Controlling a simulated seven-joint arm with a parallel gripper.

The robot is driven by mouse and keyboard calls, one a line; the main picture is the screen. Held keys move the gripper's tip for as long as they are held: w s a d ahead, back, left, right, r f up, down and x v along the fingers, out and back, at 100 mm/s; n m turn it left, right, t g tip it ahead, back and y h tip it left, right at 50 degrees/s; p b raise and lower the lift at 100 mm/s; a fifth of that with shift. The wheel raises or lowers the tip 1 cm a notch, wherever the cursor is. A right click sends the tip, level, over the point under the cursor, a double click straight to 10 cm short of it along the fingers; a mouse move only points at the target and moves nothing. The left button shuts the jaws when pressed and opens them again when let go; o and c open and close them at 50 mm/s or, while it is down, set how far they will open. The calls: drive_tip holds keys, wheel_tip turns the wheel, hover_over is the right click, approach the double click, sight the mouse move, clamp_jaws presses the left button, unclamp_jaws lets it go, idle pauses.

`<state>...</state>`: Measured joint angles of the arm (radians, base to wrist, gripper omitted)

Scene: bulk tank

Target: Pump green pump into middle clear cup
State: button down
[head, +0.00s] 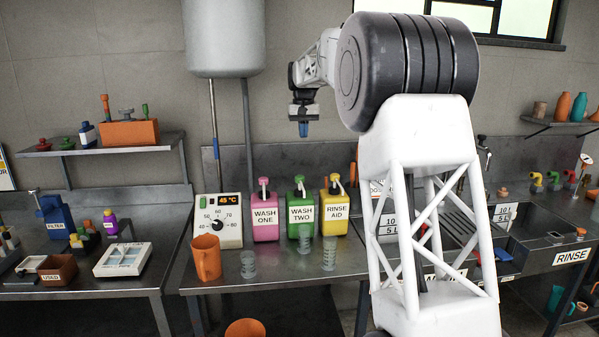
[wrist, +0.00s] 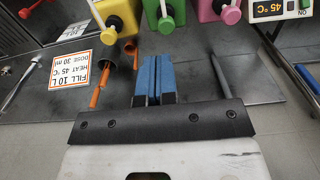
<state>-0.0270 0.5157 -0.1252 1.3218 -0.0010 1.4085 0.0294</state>
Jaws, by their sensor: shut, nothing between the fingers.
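The green pump bottle (head: 300,214), labelled WASH TWO, stands upright on the steel counter between a pink and a yellow one. Its pump head (head: 299,181) is green with a light nozzle. The middle clear cup (head: 305,241) stands in front of the green bottle, with one clear cup (head: 248,266) to its left and another (head: 329,254) to its right. My gripper (head: 303,129) points down, high above the green bottle, touching nothing. In the wrist view its blue fingers (wrist: 153,80) are together and empty, with the green bottle (wrist: 165,14) beyond them. The cups are not discernible there.
The pink bottle (head: 265,219) and yellow bottle (head: 334,212) stand close on either side. A temperature dial box (head: 218,222) and an orange jug (head: 206,258) stand at the left. A grey tank (head: 224,38) hangs left of my gripper. Sinks are at the right.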

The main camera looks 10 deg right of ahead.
hover_over(300, 176)
drive_tip(key=shift+s+a+f, duration=0.1)
drive_tip(key=shift+s+f, duration=0.05)
drive_tip(key=shift+f, duration=0.95)
drive_tip(key=shift+f, duration=0.15)
wheel_tip(300, 176, down, 14)
drive_tip(key=shift+r, duration=0.15)
idle(0.5)
drive_tip(key=shift+f, duration=1.5)
wheel_tip(300, 176, up, 15)
drive_tip(key=shift+f, duration=0.15)
idle(0.7)
